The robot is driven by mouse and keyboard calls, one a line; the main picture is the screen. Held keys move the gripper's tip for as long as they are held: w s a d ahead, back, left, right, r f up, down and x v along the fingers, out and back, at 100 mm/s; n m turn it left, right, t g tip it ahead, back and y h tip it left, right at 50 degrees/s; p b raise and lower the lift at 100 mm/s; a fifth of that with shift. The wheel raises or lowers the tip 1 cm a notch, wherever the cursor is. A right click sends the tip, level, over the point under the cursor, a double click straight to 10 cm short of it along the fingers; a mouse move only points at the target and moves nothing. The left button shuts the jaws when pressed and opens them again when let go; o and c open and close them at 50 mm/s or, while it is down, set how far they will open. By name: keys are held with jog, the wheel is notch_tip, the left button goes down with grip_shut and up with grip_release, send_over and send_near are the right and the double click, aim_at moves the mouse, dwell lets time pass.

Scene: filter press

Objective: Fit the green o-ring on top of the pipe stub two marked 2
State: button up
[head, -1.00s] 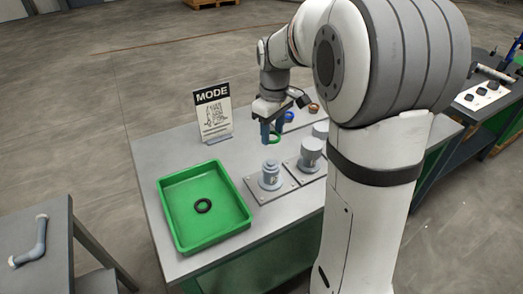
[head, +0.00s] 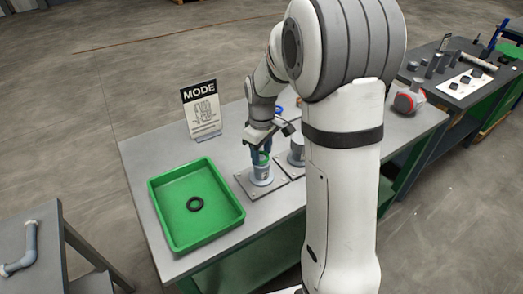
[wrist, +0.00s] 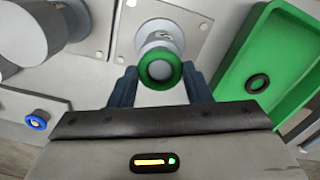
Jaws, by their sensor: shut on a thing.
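My gripper (head: 262,156) is shut on the green o-ring (head: 264,158), which also shows between the blue fingers in the wrist view (wrist: 160,84). The gripper is over a grey pipe stub (head: 262,176) on a square plate. In the wrist view the ring overlaps the end of this stub (wrist: 158,41). I cannot tell whether the ring touches the stub or is still just above it. The stub's mark is too small to read. A second, wider stub (head: 296,152) stands to the right, partly hidden by my arm.
A green tray (head: 163,216) with a black o-ring (head: 195,203) is left of the stub. A MODE sign (head: 201,110) stands behind. A blue o-ring (wrist: 37,120) shows on a small post in the wrist view. Bare table lies between sign and plates.

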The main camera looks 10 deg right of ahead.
jog(key=shift+f, duration=0.15)
jog(key=o, duration=1)
jog(key=shift+c, duration=0.2)
notch_tip(320, 180, up, 11)
jog(key=s+m+t, duration=0.3)
jog(key=s+m, duration=0.5)
jog(key=s, duration=1.3)
jog(key=shift+s+d, duration=0.15)
jog(key=shift+s, duration=0.05)
